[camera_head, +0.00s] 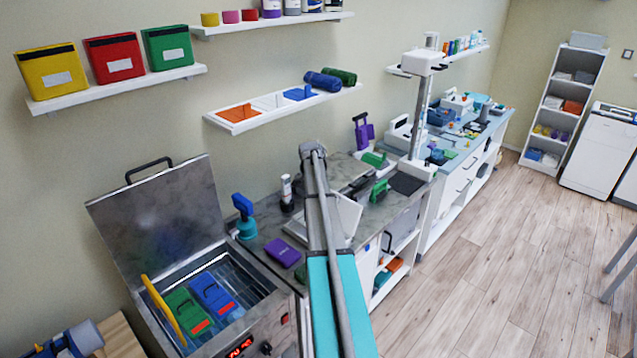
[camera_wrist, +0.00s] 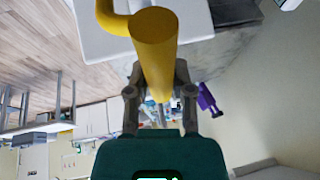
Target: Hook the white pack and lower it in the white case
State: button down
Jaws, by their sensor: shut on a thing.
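In the wrist view my gripper (camera_wrist: 160,98) is shut on the thick yellow handle (camera_wrist: 156,55) of a tool with a bend to the left at its far end. In the head view my gripper and the tool are hidden behind my arm. An open white case (camera_head: 348,217) stands on the grey counter, partly covered by my arm. A white thing (camera_wrist: 105,42) lies beyond the yellow handle in the wrist view; I cannot tell whether it is the case or the pack. I cannot make out the white pack for certain in the head view.
A steel bath (camera_head: 262,305) with a raised lid (camera_head: 160,215) holds green (camera_head: 188,312), blue (camera_head: 212,297) and yellow (camera_head: 162,310) items. A teal-and-blue bottle (camera_head: 244,215) and a purple pack (camera_head: 282,252) are left of the case.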

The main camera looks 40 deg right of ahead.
notch_tip(320, 180, down, 6)
jog(key=b, duration=0.6)
jog(key=shift+f, duration=0.2)
dwell(2.7)
jog(key=shift+s, duration=0.3)
dwell(0.6)
jog(key=shift+s, duration=2.8)
jog(key=shift+s+d, duration=0.1)
jog(key=shift+s, duration=0.5)
jog(key=shift+r, duration=0.1)
